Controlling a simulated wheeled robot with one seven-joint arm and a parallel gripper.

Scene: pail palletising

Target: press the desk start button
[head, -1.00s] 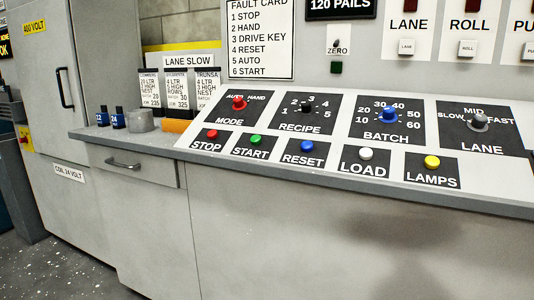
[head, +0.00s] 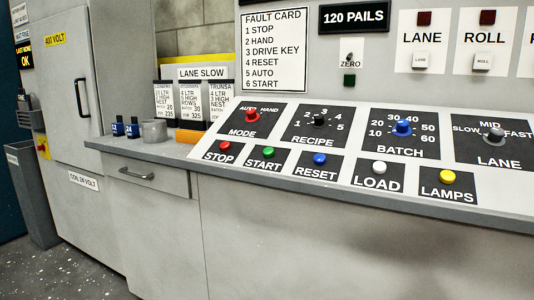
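The green START button (head: 268,152) sits on the sloped front panel of the control desk (head: 340,200). Its black START label plate (head: 264,164) lies just below it. The red STOP button (head: 224,146) is to its left and the blue RESET button (head: 320,159) to its right. Nothing covers the START button. My gripper does not show in the head view.
A white LOAD button (head: 379,167) and a yellow LAMPS button (head: 447,176) continue the row. MODE (head: 252,116), RECIPE (head: 320,120), BATCH (head: 402,127) and LANE (head: 496,134) knobs sit above. A grey bin (head: 33,195) stands at far left. Floor shows at lower left.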

